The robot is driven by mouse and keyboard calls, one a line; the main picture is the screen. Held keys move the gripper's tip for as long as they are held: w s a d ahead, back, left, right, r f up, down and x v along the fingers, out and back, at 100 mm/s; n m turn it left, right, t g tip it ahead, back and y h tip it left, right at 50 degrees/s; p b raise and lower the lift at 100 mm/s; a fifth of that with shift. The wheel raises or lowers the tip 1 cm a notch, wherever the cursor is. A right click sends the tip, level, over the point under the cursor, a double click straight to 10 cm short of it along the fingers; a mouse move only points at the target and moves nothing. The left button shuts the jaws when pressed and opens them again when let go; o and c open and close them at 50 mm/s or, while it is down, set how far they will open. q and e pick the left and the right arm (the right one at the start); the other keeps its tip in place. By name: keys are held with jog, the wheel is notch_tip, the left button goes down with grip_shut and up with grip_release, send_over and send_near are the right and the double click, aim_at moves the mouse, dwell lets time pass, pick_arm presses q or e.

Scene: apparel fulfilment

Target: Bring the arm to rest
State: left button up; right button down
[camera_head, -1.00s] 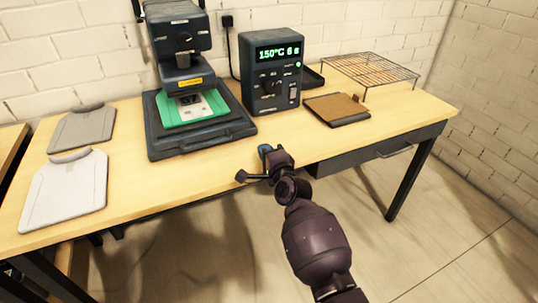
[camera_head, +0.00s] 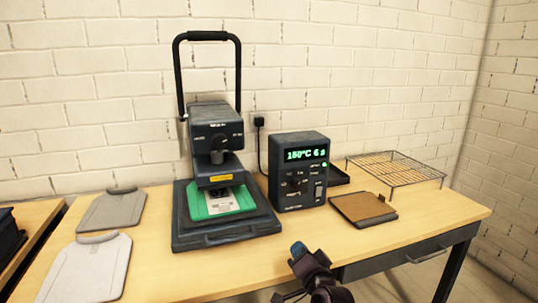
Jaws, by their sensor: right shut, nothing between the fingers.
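My right gripper (camera_head: 296,272) is low in the view, at the front edge of the wooden table (camera_head: 190,283). It is shut and empty, and apart from the objects on the table. Only the end of my right arm shows, at the bottom edge. My left arm is not in view.
A heat press (camera_head: 215,140) with its handle up holds a green piece (camera_head: 198,207) bearing a printed sheet. A control box (camera_head: 299,172) reads 150°C 6 s. Two pale boards (camera_head: 88,270) lie left; a brown pad (camera_head: 363,208) and wire rack (camera_head: 392,169) stand right.

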jog(key=s+d+f+n+g+h+p, duration=0.1)
jog(key=s+d+f, duration=0.4)
jog(key=s, duration=0.8)
jog(key=s+d+f+n+g+h+p, duration=0.2)
jog(key=s+d+f, duration=0.4)
jog(key=s, duration=0.8)
jog(key=s+d+f+n+g+h+p, duration=0.1)
jog(key=s+d+f+n+g+h, duration=0.1)
jog(key=s+d, duration=0.6)
jog(key=s+f+n+g, duration=0.1)
jog(key=s+f+n, duration=0.1)
jog(key=s, duration=0.4)
jog(key=shift+s+d+f+n+h+p, duration=0.2)
jog(key=shift+d+f+n+h+p, duration=0.15)
jog(key=shift+f, duration=0.3)
jog(key=shift+a, duration=0.1)
